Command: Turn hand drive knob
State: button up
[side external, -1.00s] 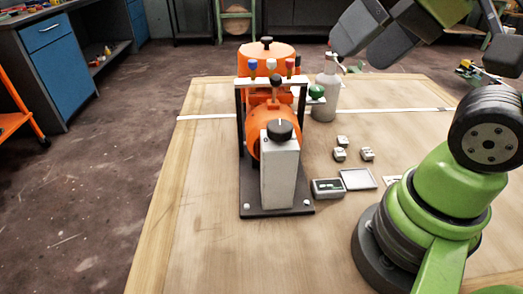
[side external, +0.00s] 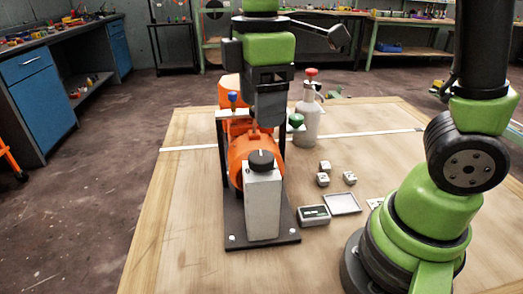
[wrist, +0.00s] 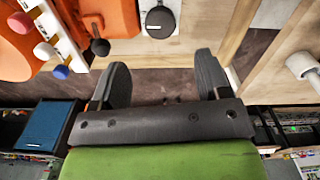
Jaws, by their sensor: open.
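The orange machine (side external: 240,156) stands on a dark base plate (side external: 286,236), with a pale grey box (side external: 262,205) at its front. A round black knob (side external: 261,160) with a white line sits upright on the box; it shows at the top of the wrist view (wrist: 160,20). A black ball knob (wrist: 100,47) shows on the orange body in the wrist view. My gripper (wrist: 160,62) is open and empty, its two dark fingers apart. In the side view my gripper hangs above the machine, behind the black knob, and hides part of the rack. Its fingertips are not clear there.
Blue (side external: 232,97) and green (side external: 296,120) knobs stand near the gripper. A grey bottle (side external: 306,125) with a red top is behind right. Small blocks (side external: 324,180), a dark box (side external: 313,215) and a tray (side external: 342,203) lie right. The wooden table's left side is clear.

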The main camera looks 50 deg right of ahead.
aim_at(261, 156)
notch_tip(261, 156, down, 9)
dwell(0.4)
jog(key=c, duration=0.9)
